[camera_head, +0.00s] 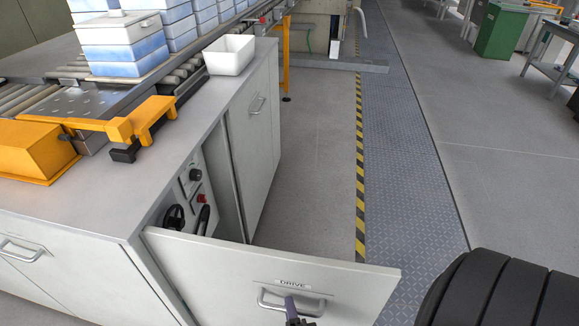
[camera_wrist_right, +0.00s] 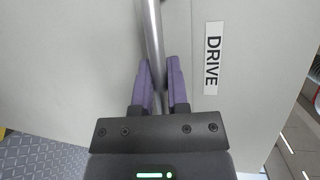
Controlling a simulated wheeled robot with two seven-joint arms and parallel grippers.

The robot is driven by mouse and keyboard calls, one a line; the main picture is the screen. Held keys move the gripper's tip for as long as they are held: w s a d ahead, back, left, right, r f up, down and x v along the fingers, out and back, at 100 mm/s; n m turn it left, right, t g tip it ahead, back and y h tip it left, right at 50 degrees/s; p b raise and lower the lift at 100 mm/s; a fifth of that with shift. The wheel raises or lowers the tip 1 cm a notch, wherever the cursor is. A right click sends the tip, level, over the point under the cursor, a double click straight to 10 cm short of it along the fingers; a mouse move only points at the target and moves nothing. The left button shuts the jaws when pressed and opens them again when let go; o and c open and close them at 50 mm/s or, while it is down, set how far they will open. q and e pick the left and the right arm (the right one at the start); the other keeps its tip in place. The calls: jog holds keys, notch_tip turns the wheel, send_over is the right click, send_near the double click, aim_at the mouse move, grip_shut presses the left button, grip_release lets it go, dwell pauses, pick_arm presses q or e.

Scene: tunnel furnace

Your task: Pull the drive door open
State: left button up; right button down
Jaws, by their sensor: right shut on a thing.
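The drive door (camera_head: 220,262) is a light grey cabinet door labelled DRIVE, standing swung out wide from the cabinet front in the head view. Its metal handle (camera_head: 270,300) is a bar below the label. My right gripper (camera_head: 291,308) is at this handle. In the right wrist view, the purple fingers of my right gripper (camera_wrist_right: 159,85) are shut around the handle bar (camera_wrist_right: 150,35), with the DRIVE label (camera_wrist_right: 213,57) to the right. Behind the door, the opening shows a black handwheel (camera_head: 174,218), a knob (camera_head: 195,174) and a red button (camera_head: 199,199). My left gripper is not in view.
A grey counter (camera_head: 100,207) runs along the left, with a white bin (camera_head: 230,55), an orange bracket (camera_head: 141,121) and stacked blue-white boxes (camera_head: 122,45) on a roller conveyor. Open floor (camera_head: 310,150) and a yellow-black striped line (camera_head: 360,160) lie to the right of the cabinets.

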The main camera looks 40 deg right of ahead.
jog(key=shift+s+a+m+g+h, duration=0.3)
jog(key=shift+a+h, duration=0.1)
jog(key=shift+a, duration=0.25)
jog(key=c, duration=0.6)
grip_release()
